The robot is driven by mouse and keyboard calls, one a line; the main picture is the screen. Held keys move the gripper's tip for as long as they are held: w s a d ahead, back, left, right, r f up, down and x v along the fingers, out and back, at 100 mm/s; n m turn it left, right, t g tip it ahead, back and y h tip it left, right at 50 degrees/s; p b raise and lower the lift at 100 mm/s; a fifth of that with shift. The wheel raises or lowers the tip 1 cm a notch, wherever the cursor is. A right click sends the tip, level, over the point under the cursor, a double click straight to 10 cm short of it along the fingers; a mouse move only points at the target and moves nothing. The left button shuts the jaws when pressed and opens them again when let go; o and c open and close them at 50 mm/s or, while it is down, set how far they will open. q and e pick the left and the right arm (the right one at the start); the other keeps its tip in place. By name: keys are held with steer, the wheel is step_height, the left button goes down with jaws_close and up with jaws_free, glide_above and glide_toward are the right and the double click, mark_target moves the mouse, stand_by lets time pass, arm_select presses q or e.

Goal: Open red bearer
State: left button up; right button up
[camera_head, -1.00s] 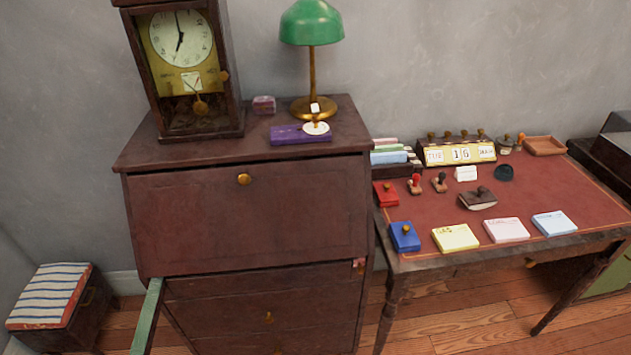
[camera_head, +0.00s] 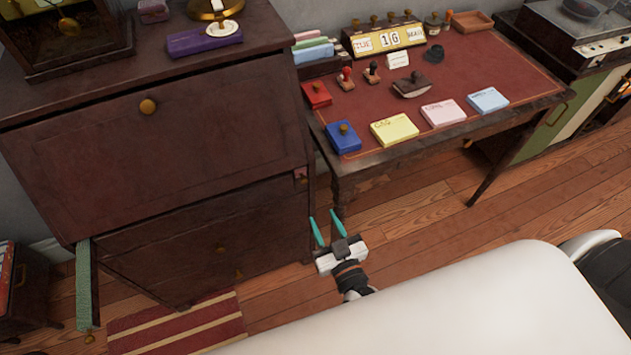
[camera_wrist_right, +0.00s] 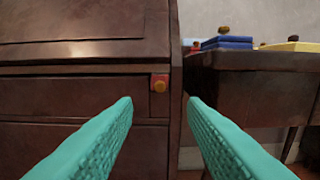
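My right gripper (camera_head: 325,222) is open and empty, below and right of the bearer in the head view. In the right wrist view, its teal fingers (camera_wrist_right: 160,105) are apart, with the bearer seen between them and not touched. My left gripper is out of view.
A green bearer (camera_head: 84,285) sticks out at the cabinet's left. The cabinet's drop front (camera_head: 160,150) is closed. A writing table (camera_head: 480,95) with pads and stamps stands close on the right. A striped rug (camera_head: 180,325) lies on the floor.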

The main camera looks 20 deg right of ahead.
mark_target(305, 182)
steer(key=w, duration=1.1)
steer(key=shift+a+f, duration=0.1)
steer(key=shift+f, duration=0.05)
jaws_close()
